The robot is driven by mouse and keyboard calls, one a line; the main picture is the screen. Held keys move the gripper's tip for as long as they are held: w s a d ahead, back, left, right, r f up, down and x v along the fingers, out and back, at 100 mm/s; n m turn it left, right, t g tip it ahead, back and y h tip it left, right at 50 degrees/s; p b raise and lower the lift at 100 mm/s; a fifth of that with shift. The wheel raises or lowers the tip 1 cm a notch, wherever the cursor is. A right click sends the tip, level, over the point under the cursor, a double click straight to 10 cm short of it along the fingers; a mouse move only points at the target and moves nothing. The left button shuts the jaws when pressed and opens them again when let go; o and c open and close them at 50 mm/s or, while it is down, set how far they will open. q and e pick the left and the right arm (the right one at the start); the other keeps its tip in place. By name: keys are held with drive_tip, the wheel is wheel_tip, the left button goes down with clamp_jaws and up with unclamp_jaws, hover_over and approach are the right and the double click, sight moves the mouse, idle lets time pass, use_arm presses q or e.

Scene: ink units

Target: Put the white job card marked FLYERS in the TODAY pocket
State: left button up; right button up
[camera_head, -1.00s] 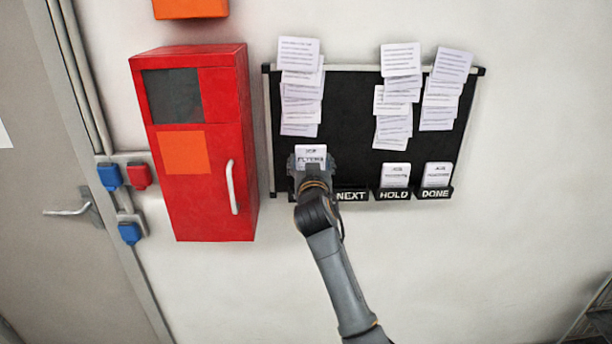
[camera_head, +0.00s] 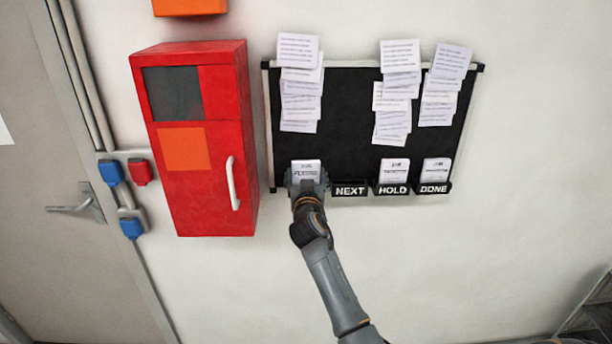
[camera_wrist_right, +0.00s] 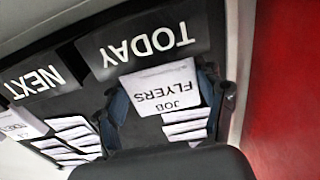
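The white FLYERS job card (camera_head: 306,166) stands upright at the lower left of the black board. In the right wrist view the card (camera_wrist_right: 163,88) appears upside down. Its end runs to the edge of the TODAY pocket (camera_wrist_right: 150,45) and seems to be inside it. In the head view the gripper hides the TODAY label. My left gripper is not in view.
The NEXT pocket (camera_head: 350,190) is empty. The HOLD (camera_head: 393,189) and DONE (camera_head: 434,188) pockets hold cards. Papers (camera_head: 299,85) hang on the board (camera_head: 350,120). A red cabinet (camera_head: 195,140) with a white handle juts out close on the left.

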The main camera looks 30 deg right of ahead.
drive_tip(key=o, duration=0.4)
